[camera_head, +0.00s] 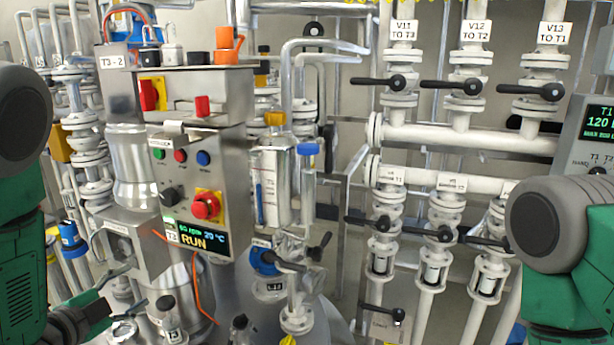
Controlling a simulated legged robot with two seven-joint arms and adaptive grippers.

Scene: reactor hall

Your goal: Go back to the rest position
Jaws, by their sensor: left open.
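My left gripper (128,287) is at the lower left, in front of the lower part of the T3 reactor unit. Its fingers are apart and I see nothing between them. My left arm, green and dark grey, fills the left edge. My right arm shows at the right edge, but its gripper is out of the picture. The T3 control box (225,160) stands to the right of and above my left gripper. It has colored buttons, a red emergency knob (205,205) and a display (196,240) reading RUN.
White pipes with black-handled valves (467,86) labelled V11, V12 and V13 fill the right side. A valve with a blue part (264,262) and glassware stand near the centre. An orange cable (195,290) hangs near my left gripper. A T1 panel (598,125) is at the far right.

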